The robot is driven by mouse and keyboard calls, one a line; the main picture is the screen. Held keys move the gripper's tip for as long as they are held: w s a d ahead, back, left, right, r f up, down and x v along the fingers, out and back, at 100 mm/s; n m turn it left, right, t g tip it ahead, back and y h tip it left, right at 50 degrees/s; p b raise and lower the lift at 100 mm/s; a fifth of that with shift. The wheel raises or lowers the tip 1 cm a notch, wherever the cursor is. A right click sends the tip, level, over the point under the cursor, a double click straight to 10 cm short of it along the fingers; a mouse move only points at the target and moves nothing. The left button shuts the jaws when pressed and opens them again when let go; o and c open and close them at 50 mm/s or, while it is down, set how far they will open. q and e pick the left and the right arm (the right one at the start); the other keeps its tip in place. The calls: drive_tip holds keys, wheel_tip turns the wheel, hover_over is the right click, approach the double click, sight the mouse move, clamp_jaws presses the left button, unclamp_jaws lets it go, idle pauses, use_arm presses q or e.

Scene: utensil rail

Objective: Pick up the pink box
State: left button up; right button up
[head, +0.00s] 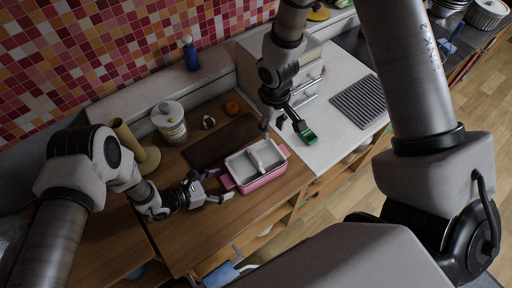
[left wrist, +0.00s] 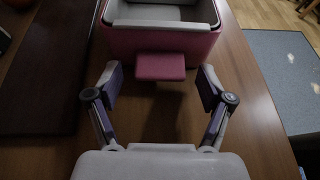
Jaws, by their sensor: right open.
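The pink box (head: 264,181) stands on the wooden counter, with pale grey inner walls, a light bar across its top and pink tabs at its ends. In the left wrist view the box (left wrist: 160,42) is straight ahead, its near tab (left wrist: 161,66) just beyond and between my fingertips. My left gripper (head: 217,187) is open and empty at the box's left end; its two spread fingers also show in the left wrist view (left wrist: 160,85). My right gripper (head: 282,125) is open above the counter behind and right of the box.
A green object (head: 306,135) is by my right gripper's finger; contact is unclear. A dark brown mat (head: 213,143) lies behind the box. A lidded jar (head: 170,122), a tan holder (head: 128,138) and an orange fruit (head: 232,107) stand further back. A grey ribbed mat (head: 361,101) lies right.

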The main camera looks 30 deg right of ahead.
use_arm(q)
drive_tip(key=c, duration=1)
drive_tip(key=shift+r, duration=0.1)
